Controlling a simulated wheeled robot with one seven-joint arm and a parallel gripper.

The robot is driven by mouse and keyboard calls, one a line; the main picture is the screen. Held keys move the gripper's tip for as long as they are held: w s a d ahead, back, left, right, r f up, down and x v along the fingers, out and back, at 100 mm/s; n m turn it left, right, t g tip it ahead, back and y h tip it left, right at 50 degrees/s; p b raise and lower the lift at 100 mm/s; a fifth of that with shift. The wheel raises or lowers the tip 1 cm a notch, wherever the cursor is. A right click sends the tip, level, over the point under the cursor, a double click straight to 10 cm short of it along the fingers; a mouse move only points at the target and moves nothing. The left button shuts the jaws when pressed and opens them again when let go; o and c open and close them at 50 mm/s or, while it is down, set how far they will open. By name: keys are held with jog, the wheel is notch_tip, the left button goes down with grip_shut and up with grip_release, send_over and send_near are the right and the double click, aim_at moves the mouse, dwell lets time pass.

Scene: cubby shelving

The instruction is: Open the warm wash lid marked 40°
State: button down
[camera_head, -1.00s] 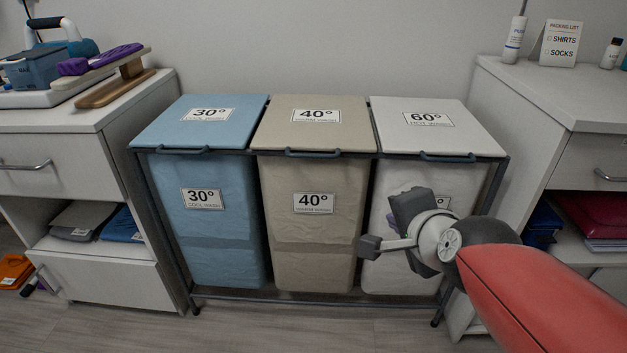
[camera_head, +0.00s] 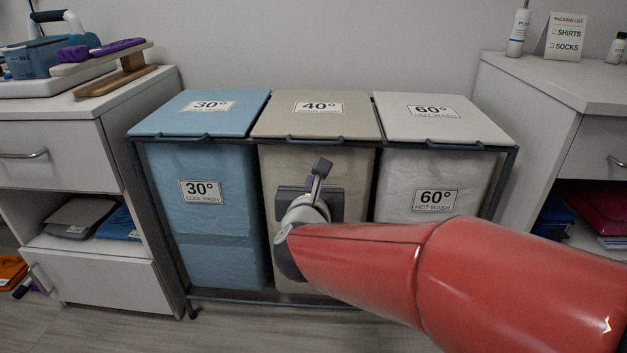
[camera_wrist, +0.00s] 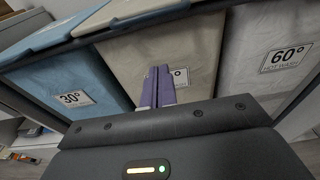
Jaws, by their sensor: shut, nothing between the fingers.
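The beige lid marked 40° (camera_head: 350,116) lies closed on the middle hamper, with a dark bar handle (camera_head: 316,139) along its front edge. My gripper (camera_head: 321,166) is in front of the beige middle bag (camera_head: 364,200), a little below that handle and apart from it. In the wrist view my gripper (camera_wrist: 158,84) shows its purple-edged fingers together and empty, pointing at the bag. The fingers partly cover the bag's 40° label (camera_wrist: 181,77). In the head view my gripper and wrist hide that label.
The closed blue 30° lid (camera_head: 200,113) is on the left and the closed white 60° lid (camera_head: 440,118) on the right. A dark metal frame (camera_head: 514,165) holds the hampers. White cabinets stand at left (camera_head: 55,140) and right (camera_head: 560,92). Space above the lids is clear.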

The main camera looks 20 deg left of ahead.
jog(key=x, duration=0.8)
jog(key=shift+s+d+r+p, duration=0.1)
jog(key=shift+s+r+p, duration=0.2)
jog(key=shift+r, duration=0.35)
jog(key=shift+s+d+r+p, duration=0.1)
jog(key=shift+r+p, duration=0.35)
jog(key=shift+r, duration=0.25)
jog(key=shift+s+r+p, duration=0.2)
jog(key=shift+r+p, duration=0.15)
jog(key=shift+r, duration=0.3)
